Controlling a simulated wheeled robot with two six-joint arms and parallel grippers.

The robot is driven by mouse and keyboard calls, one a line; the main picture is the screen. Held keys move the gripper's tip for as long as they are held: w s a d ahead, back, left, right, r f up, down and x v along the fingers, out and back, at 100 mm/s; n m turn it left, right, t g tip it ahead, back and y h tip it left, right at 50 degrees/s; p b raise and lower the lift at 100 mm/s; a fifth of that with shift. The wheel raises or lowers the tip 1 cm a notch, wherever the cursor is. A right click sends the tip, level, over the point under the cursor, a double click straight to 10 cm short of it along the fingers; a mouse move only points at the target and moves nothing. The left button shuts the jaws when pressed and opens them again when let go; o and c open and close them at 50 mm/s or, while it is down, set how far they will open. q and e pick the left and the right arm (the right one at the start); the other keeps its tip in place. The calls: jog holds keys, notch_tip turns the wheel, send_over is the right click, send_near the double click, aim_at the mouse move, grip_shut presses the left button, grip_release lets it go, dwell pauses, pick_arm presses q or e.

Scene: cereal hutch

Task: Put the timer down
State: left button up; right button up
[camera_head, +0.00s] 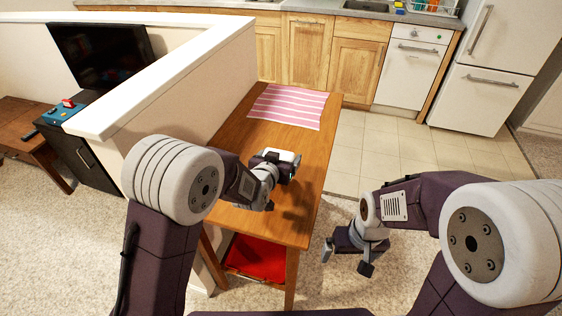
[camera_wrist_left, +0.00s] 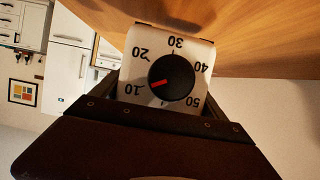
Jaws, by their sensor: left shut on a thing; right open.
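The timer is white with a black dial, a red pointer and printed numbers, and it fills the middle of the left wrist view (camera_wrist_left: 196,52). In the head view the timer (camera_head: 284,155) shows as a small white shape at my left gripper's tip. My left gripper (camera_head: 280,165) is shut on it, over the wooden table (camera_head: 290,225). I cannot tell whether the timer touches the tabletop. My right gripper (camera_head: 347,254) is open and empty, right of the table over the carpet.
A pink striped mat (camera_head: 289,106) lies at the table's far end. A white-capped half wall (camera_head: 170,72) runs along the table's left side. A red item (camera_head: 257,257) sits below the tabletop. The tabletop's near right part is bare.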

pick_arm(q)
jog(key=shift+f, duration=0.7)
jog(key=shift+w, duration=0.1)
jog(key=shift+r, duration=0.1)
pick_arm(e)
jog(key=shift+f, duration=0.2)
jog(key=shift+f, duration=0.1)
